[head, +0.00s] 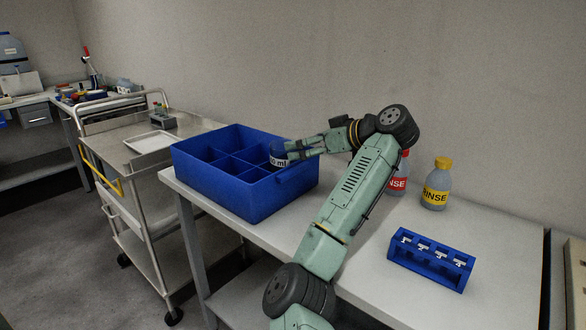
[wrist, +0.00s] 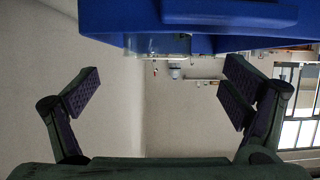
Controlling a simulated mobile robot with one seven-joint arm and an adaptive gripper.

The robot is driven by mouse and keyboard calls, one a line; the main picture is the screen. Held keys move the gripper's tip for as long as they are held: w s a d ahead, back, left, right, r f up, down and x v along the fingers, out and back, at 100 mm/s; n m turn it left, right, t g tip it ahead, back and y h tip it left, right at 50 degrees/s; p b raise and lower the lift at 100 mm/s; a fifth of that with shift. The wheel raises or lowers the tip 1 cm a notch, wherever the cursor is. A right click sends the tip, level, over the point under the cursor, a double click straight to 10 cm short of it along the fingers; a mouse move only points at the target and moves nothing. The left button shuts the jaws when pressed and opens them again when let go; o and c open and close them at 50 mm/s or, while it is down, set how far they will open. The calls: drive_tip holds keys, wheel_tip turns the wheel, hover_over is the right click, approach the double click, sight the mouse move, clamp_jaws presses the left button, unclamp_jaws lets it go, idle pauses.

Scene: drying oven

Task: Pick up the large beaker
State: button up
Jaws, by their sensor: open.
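The large beaker (head: 278,161), clear with a dark label ending in "ml", stands in a compartment at the right side of the blue divided crate (head: 225,193). My gripper (head: 287,151) is at the crate's right side by the beaker and hides part of it. In the wrist view, which looks upside down, the open jaws (wrist: 162,78) are wide apart with nothing between them. A clear strip of glass, likely the beaker (wrist: 158,44), shows at the edge of the blue crate (wrist: 120,15), beyond the fingertips.
A yellow-capped rinse bottle (head: 436,186) and a red-labelled rinse bottle (head: 399,178) stand behind my arm. A blue numbered rack (head: 431,261) is at the right of the white table (head: 370,290). A steel cart (head: 112,152) stands left.

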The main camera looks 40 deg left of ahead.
drive_tip(key=p+x, duration=0.3)
drive_tip(key=x, duration=0.5)
drive_tip(key=shift+w, duration=0.2)
drive_tip(key=c, duration=1.8)
